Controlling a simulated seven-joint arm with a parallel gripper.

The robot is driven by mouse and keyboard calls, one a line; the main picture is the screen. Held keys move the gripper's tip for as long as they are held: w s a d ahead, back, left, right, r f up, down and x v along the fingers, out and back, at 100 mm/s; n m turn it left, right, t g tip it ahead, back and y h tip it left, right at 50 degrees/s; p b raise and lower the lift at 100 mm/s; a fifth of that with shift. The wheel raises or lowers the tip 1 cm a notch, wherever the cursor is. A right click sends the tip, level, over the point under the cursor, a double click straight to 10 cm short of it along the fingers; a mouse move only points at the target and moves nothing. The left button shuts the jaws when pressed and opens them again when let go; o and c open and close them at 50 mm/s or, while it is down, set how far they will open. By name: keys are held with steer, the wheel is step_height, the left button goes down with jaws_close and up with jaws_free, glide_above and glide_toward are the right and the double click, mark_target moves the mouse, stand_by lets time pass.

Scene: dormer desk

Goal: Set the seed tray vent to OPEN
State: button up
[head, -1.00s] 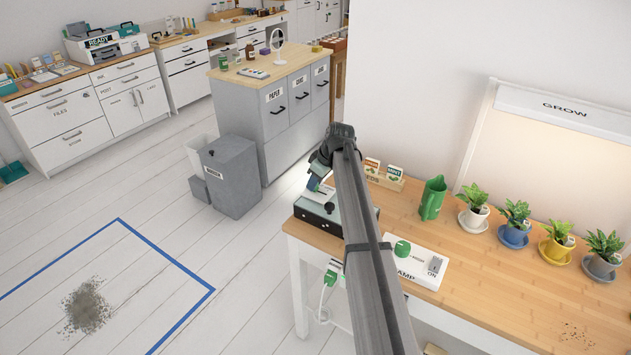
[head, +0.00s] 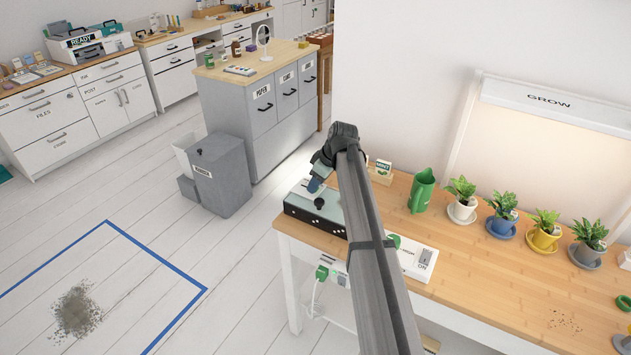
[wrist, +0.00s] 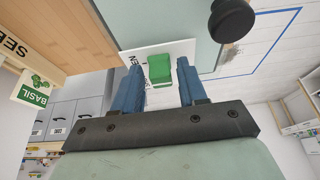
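The seed tray (head: 300,214) is a dark box with a pale lid at the bench's left end, partly behind my arm. In the wrist view its pale lid (wrist: 160,22) carries a black round knob (wrist: 231,18) and a white label plate with a green slider block (wrist: 160,69). The plate's lettering is mostly hidden; I cannot read the vent's setting. My gripper (wrist: 162,82) is open, its two blue fingers apart on either side of the green block in the picture. I cannot tell whether they touch it. In the head view my gripper (head: 315,184) is over the tray's back part.
A white lamp panel (head: 418,262) with a green knob lies right of the tray. A seed packet (head: 383,168), a green watering jug (head: 422,190) and several potted plants stand along the bench (head: 480,265). A grey bin (head: 222,175) stands on the floor at left.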

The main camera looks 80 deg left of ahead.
steer(key=shift+o, duration=0.9)
steer(key=v, duration=1.3)
steer(key=shift+r, duration=0.4)
steer(key=shift+w, duration=0.1)
